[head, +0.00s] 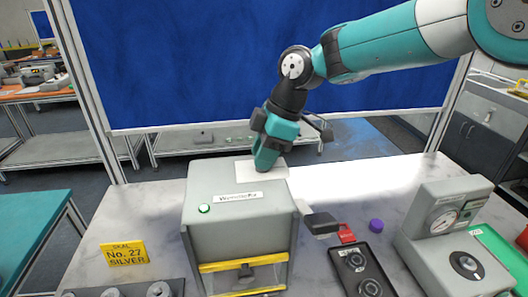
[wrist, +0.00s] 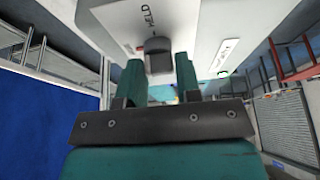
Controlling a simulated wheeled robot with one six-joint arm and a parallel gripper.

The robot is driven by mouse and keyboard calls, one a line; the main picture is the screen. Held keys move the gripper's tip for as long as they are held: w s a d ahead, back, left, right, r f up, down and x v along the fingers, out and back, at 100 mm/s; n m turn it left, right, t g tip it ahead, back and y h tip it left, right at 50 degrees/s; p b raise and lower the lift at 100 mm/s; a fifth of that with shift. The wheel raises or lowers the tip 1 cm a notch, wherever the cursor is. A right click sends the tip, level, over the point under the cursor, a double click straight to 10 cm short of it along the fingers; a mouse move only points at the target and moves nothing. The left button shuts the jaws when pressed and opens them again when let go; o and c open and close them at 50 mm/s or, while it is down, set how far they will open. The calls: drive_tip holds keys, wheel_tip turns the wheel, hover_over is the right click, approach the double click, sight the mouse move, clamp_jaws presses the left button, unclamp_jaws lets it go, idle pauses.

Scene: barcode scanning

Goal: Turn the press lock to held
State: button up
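The grey press housing (head: 235,232) stands at the front middle in the head view, with a white plate (head: 245,172) on top. My gripper (head: 266,166) points down onto that plate and hides the lock there. In the wrist view a dark lock knob (wrist: 158,54) sits on the pale plate beside a HELD marking (wrist: 148,17). My two teal fingers (wrist: 160,68) are apart, one on each side of the knob, with a narrow gap showing on both sides. Whether they touch the knob lower down is hidden. The knob's exact angle is hard to tell.
A black handle (head: 320,222) sticks out at the press's right. Beyond it are a purple cap (head: 376,226), a black dial panel (head: 360,270) and a grey gauge unit (head: 445,235). A yellow sign (head: 125,255) stands left. A blue screen (head: 190,65) rises behind.

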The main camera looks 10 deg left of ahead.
drive_tip(key=c, duration=0.4)
drive_tip(key=m+t+b, duration=0.1)
drive_tip(key=m+b, duration=0.2)
drive_tip(key=shift+f, duration=0.1)
drive_tip(key=m+t+b, duration=0.1)
drive_tip(key=m+t, duration=0.1)
drive_tip(key=m, duration=0.3)
drive_tip(key=shift+s+b, duration=0.15)
drive_tip(key=shift+b, duration=0.25)
drive_tip(key=m, duration=0.2)
drive_tip(key=m+t+h, duration=0.1)
drive_tip(key=m, duration=0.1)
drive_tip(key=shift+a+r+m+t+b, duration=0.1)
drive_tip(key=shift+r+m+t+b, duration=0.1)
drive_tip(key=shift+m+t+b, duration=0.1)
drive_tip(key=m+h, duration=0.1)
drive_tip(key=m, duration=0.1)
drive_tip(key=m+t, duration=0.1)
drive_tip(key=m, duration=0.2)
drive_tip(key=shift+h+p, duration=0.3)
drive_tip(key=shift+h, duration=0.1)
drive_tip(key=shift+m, duration=0.3)
